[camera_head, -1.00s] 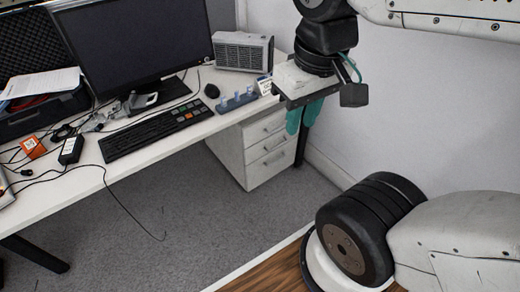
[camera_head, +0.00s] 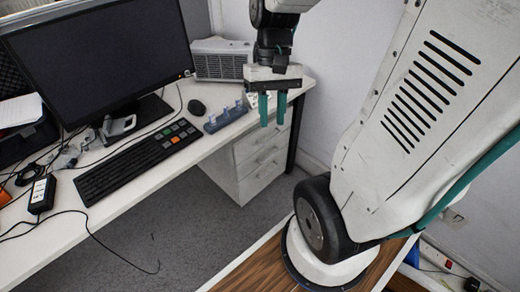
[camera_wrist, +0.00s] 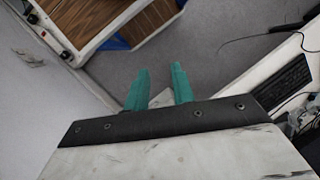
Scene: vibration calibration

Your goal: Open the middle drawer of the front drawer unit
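The white drawer unit (camera_head: 222,172) stands under the right end of the desk in the head view. Its drawer fronts face right and look shut. The middle drawer (camera_head: 262,161) has a thin handle on its front. My gripper (camera_head: 272,108) points down with two teal fingers and a gap between them, empty. In the picture it overlaps the desk's right end and the top drawer front. I cannot tell its exact distance from the unit. In the wrist view my gripper (camera_wrist: 159,90) shows both fingers apart over grey carpet. The drawer unit is not clearly visible there.
The white desk (camera_head: 62,216) carries a monitor (camera_head: 95,60), a keyboard (camera_head: 137,162), a mouse (camera_head: 196,107), a grey heater (camera_head: 221,60) and a blue holder (camera_head: 226,117). A white wall (camera_head: 335,70) is close on the right. Carpet (camera_head: 185,235) is clear before the desk.

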